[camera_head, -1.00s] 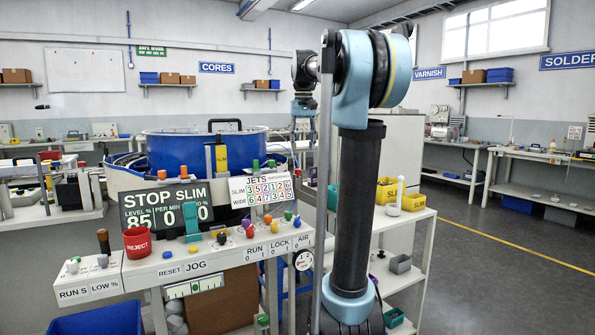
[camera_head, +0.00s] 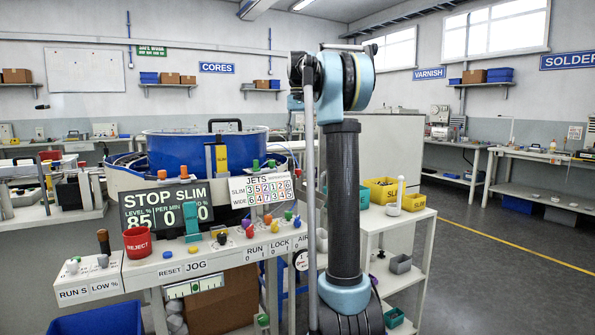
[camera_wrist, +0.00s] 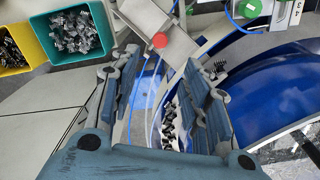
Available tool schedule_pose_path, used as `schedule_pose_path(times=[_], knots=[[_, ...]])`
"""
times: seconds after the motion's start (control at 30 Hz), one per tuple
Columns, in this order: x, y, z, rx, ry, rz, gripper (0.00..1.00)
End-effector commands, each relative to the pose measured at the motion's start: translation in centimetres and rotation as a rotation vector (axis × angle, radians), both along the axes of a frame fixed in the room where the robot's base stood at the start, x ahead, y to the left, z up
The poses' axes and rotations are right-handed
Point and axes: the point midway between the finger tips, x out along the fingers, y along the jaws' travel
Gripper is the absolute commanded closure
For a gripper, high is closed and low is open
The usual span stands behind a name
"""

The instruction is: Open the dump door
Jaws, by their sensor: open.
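No part is marked as the dump door, and I cannot tell which part it is. The blue feeder bowl (camera_head: 188,150) stands behind the control panel in the head view, with a black handle on top. In the wrist view the blue bowl (camera_wrist: 275,95) fills the right side, with dark connectors lying along its track. A red round knob (camera_wrist: 160,40) sits on a pale grey plate (camera_wrist: 178,36) just beyond my fingertips. My gripper (camera_wrist: 160,57) is open and empty, its fingers pointing at that plate. In the head view my arm hides the gripper.
A teal bin (camera_wrist: 50,50) and a yellow bin (camera_wrist: 22,58) of metal parts lie at the wrist view's upper left.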

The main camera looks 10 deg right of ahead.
Motion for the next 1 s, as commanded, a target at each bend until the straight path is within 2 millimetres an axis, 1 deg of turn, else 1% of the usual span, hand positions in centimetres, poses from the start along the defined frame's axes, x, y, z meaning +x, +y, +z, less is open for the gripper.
schedule_pose_path(times=[0.03,0.6,0.8,1.0], knots=[[0.0,0.0,-0.9,0.0,0.0,0.0,0.57],[-0.1,0.0,-10.5,0.0,0.0,0.0,0.57],[-0.1,0.0,-12.8,0.0,0.0,0.0,0.57],[-0.1,0.0,-13.6,0.0,0.0,0.0,0.57]])
